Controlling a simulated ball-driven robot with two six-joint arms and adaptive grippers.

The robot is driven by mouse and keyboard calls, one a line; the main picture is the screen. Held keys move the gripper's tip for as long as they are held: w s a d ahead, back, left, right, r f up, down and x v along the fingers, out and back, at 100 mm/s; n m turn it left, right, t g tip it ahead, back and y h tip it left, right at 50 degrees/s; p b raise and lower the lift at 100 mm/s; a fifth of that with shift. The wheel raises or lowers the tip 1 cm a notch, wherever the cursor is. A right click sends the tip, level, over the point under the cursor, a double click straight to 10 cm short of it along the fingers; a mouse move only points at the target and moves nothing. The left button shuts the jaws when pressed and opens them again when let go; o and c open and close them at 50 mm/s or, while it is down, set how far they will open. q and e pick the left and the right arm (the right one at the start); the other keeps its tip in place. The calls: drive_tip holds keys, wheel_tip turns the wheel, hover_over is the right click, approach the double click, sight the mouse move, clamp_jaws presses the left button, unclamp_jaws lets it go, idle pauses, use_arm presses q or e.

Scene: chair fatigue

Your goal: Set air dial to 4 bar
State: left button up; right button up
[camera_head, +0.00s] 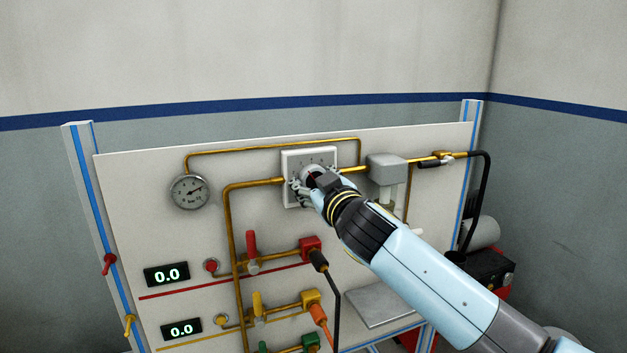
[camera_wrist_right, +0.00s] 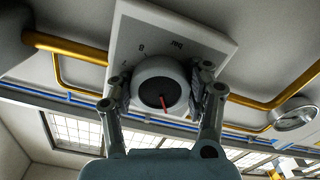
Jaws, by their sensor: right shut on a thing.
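The air dial is a square white plate (camera_head: 293,160) with printed marks on the upright panel. In the right wrist view the plate (camera_wrist_right: 205,45) shows an "8" and "bar". The round grey knob (camera_wrist_right: 158,76) with a red pointer sits at its middle. My right gripper (camera_head: 310,184) is shut on the knob, with one finger on each side, also in the right wrist view (camera_wrist_right: 162,90). The arm hides most of the knob in the head view. A round pressure gauge (camera_head: 189,191) is left of the dial; its reading is too small to tell. My left gripper is out of view.
Brass pipes (camera_head: 270,146) run around the dial. A grey box-shaped unit (camera_head: 387,166) is close on its right. Below are a red lever valve (camera_head: 252,246), a yellow one (camera_head: 257,304) and dark displays reading 0.0 (camera_head: 166,274). The panel (camera_head: 140,225) is clear left of the gauge.

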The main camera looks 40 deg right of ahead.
drive_tip(key=shift+f+m+b, duration=0.2)
drive_tip(key=shift+m+b, duration=1.1)
drive_tip(key=shift+b, duration=0.35)
drive_tip(key=m+b, duration=0.2)
drive_tip(key=shift+m, duration=0.3)
drive_tip(key=shift+r+m+b, duration=0.1)
drive_tip(key=shift+m+b, duration=0.6)
drive_tip(key=o, duration=1.2)
drive_tip(key=shift+a+r, duration=0.1)
